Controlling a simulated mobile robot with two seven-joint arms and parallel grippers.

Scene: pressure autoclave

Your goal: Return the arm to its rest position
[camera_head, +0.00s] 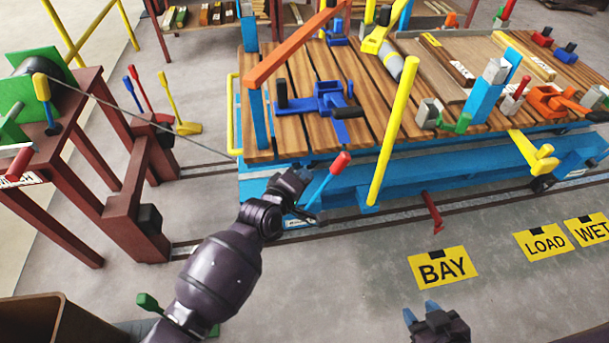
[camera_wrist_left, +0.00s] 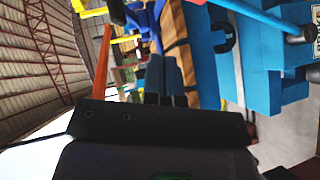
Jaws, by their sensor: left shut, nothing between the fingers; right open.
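My left arm reaches in from the lower left of the head view. Its gripper (camera_head: 303,182) is in front of the blue side of the slatted cart (camera_head: 262,187), close to a red-tipped lever (camera_head: 341,162). The gripper is shut and empty; I cannot tell whether it touches the lever. In the left wrist view the dark fingers (camera_wrist_left: 165,80) are together, with the cart's blue frame (camera_wrist_left: 250,60) beyond and to the right. My right gripper (camera_head: 424,310) is low in the head view, open and empty above the floor.
A dark red winch stand (camera_head: 130,195) is at left, with a thin cable running toward the cart. A yellow post (camera_head: 392,130) rises at the cart's front. A brown bin (camera_head: 55,325) is at lower left.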

